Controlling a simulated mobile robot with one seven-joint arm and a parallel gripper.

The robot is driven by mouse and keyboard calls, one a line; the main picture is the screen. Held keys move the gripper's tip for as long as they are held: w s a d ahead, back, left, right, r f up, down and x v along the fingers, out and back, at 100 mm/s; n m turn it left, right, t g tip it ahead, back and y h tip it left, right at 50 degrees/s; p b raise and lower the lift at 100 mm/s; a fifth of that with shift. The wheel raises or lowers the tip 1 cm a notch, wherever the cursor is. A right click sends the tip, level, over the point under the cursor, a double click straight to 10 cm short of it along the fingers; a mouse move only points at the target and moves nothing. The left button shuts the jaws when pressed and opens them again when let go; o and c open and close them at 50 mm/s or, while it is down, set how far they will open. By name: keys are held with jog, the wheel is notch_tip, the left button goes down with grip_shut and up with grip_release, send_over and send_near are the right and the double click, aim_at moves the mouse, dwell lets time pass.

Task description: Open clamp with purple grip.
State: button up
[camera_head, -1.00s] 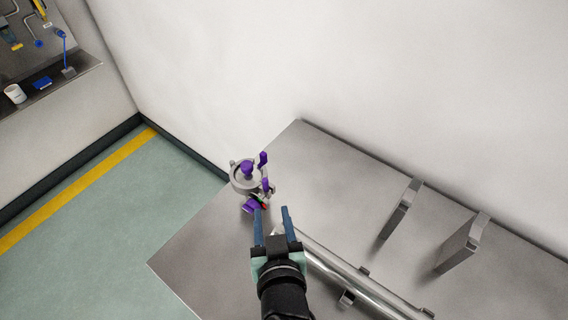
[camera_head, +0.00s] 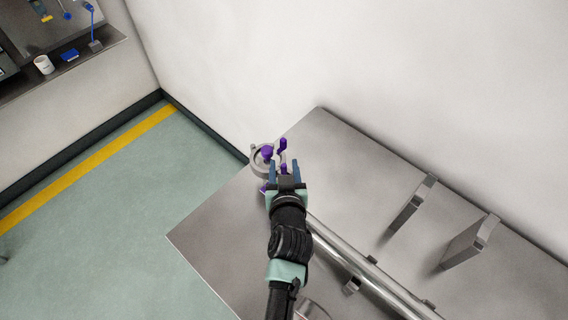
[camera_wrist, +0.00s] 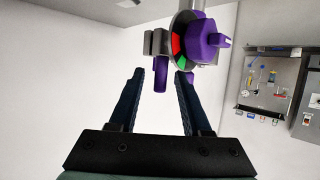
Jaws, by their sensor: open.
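The clamp (camera_head: 257,160) is a round grey metal fitting with purple parts at the far left end of the steel bench. One purple grip (camera_head: 282,146) stands up on its right side, and a purple knob (camera_head: 267,153) sits on top. In the wrist view a purple grip (camera_wrist: 160,75) hangs between the fingertips' lines, just beyond them, beside a larger purple knob (camera_wrist: 205,42) and a red and green dial (camera_wrist: 179,45). My gripper (camera_head: 284,166) is open and empty, its blue fingers right at the clamp and partly hiding it. In the wrist view my gripper (camera_wrist: 160,75) shows two spread fingers.
A metal pipe (camera_head: 345,250) runs along the bench (camera_head: 215,230) to the lower right. Two upright metal brackets (camera_head: 412,203) stand further right. The white wall is close behind. A shelf with a mug (camera_head: 43,65) is far off at upper left.

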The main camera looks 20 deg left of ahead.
jog(key=shift+w+a, duration=0.1)
jog(key=shift+w, duration=0.05)
grip_shut()
dwell(1.4)
